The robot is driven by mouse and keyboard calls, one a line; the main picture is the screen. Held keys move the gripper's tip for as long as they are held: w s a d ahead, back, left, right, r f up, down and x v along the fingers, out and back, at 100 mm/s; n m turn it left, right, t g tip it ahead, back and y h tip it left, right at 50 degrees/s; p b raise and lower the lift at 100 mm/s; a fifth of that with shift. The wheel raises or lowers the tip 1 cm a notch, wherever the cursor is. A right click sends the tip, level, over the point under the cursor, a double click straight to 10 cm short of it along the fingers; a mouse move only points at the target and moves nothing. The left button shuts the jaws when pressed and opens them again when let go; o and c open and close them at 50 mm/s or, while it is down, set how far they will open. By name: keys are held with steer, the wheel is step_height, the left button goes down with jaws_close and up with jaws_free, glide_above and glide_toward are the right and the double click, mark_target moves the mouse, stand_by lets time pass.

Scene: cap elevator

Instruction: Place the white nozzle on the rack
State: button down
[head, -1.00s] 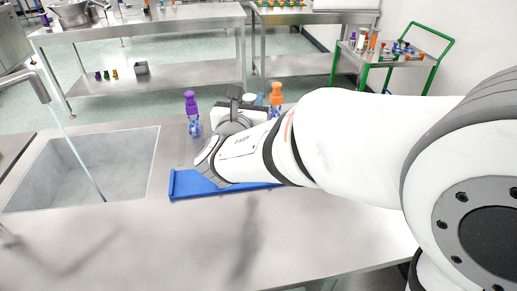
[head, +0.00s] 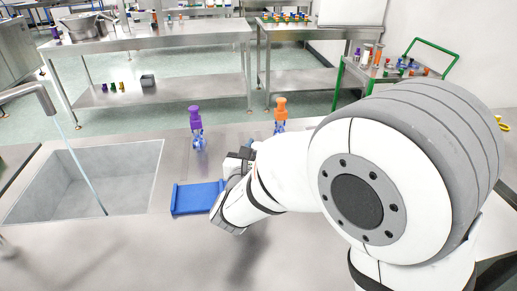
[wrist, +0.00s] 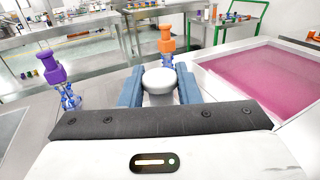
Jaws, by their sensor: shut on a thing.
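The white nozzle shows in the wrist view as a round white top (wrist: 159,80) with a pale body below it. It sits between the two blue-grey fingers of my gripper (wrist: 159,88), which is shut on it. In the head view my arm hides the nozzle and most of the gripper. A flat blue tray with raised edges (head: 196,199) lies on the steel counter, left of my wrist. I cannot tell whether this tray is the rack.
A purple-topped bottle (head: 196,127) and an orange-topped bottle (head: 280,114) stand upright behind my gripper. A sink (head: 85,180) with running water is at left. A basin of pink liquid (wrist: 265,75) is at right in the wrist view. The front counter is clear.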

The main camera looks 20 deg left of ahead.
steer(key=shift+f, duration=0.25)
steer(key=c, duration=1.1)
jaws_free()
steer(key=shift+r, duration=0.1)
steer(key=shift+o, duration=0.2)
steer(key=shift+r, duration=0.2)
steer(key=shift+s+f, duration=0.1)
steer(key=shift+s, duration=0.2)
steer(key=s+d+b, duration=0.1)
steer(key=s, duration=1)
steer(key=shift+s, duration=0.2)
steer(key=shift+d, duration=0.2)
